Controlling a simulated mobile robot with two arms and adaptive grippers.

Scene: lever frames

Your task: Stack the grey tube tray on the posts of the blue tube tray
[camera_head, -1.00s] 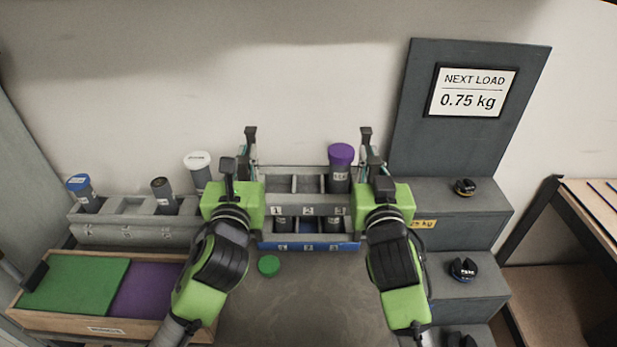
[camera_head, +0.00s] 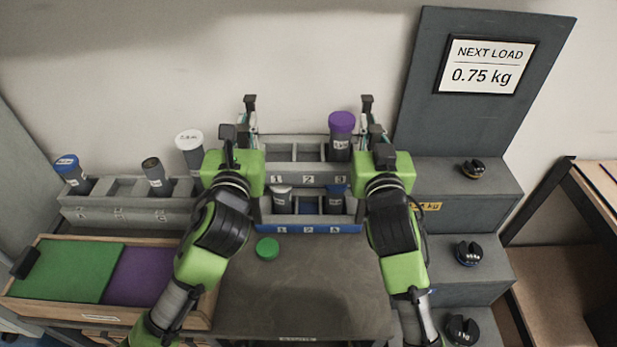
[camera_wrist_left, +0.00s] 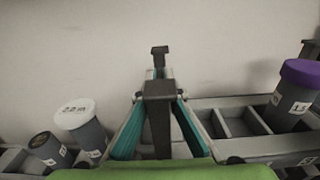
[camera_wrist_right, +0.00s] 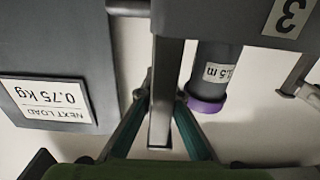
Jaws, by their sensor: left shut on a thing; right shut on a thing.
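The grey tube tray (camera_head: 296,174), with slots marked 1, 2 and 3, hangs level above the blue tube tray (camera_head: 305,228). A purple-capped tube (camera_head: 341,137) stands in its slot 3; slots 1 and 2 look empty. My left gripper (camera_head: 249,118) is shut on its left end and my right gripper (camera_head: 370,118) on its right end. The tray also shows in the left wrist view (camera_wrist_left: 275,143) and the right wrist view (camera_wrist_right: 225,18). The blue tray stands on the table with a pale-capped tube (camera_head: 282,198) and a blue-capped tube (camera_head: 335,198). Its posts are not clearly visible.
A grey rack (camera_head: 125,214) with several tubes stands at left, behind a wooden tray (camera_head: 195,322) with green and purple pads. A green cap (camera_head: 267,248) lies before the blue tray. Grey steps (camera_head: 465,222) with black weights stand at right.

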